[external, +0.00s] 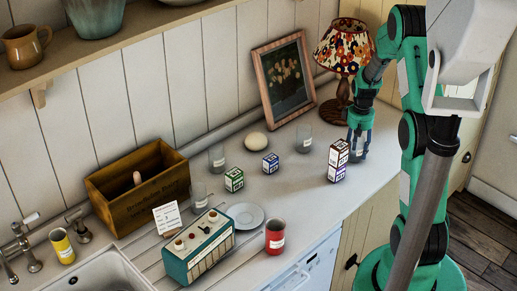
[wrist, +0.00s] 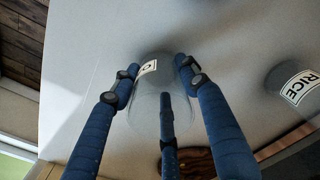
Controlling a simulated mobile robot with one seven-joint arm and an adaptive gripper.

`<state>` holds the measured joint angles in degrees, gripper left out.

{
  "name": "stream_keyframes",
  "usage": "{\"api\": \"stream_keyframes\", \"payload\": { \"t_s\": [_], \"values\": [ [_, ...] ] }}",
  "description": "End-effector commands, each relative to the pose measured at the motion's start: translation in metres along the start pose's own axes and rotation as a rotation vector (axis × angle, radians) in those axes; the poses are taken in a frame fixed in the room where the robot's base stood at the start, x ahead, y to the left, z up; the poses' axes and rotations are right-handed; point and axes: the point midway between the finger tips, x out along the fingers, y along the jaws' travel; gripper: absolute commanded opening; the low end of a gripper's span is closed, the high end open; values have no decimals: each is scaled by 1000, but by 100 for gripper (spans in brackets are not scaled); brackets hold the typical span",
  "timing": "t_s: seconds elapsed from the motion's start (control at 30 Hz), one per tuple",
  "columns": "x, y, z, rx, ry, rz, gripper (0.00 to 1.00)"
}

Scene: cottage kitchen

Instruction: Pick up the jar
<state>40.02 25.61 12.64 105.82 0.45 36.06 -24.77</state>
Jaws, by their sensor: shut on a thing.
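A clear glass jar (wrist: 147,110) with a white label stands between the blue fingers of my gripper (wrist: 158,78) in the wrist view. The fingers are shut on its sides. In the external view, my gripper (external: 360,128) points down at the right end of the counter, around the jar (external: 361,153), partly hidden by the fingers and stacked boxes. The jar appears upright at counter level; I cannot tell whether it is lifted. Another jar, labelled RICE (wrist: 296,88), stands apart at the right of the wrist view.
Stacked lettered boxes (external: 338,160) stand close left of my gripper. A lamp (external: 343,48) and a picture frame (external: 284,80) stand behind.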

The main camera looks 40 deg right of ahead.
Motion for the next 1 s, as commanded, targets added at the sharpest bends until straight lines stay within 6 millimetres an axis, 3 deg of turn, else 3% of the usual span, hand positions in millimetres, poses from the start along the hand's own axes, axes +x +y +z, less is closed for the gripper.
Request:
{"api": "stream_keyframes", "payload": {
  "t_s": [0.23,0.47,1.0],
  "values": [
    [-12,0,-1,0,1,1,15],
    [-39,-1,1,0,2,1,15],
    [-45,-38,89,0,1,0,15]
  ]
}}
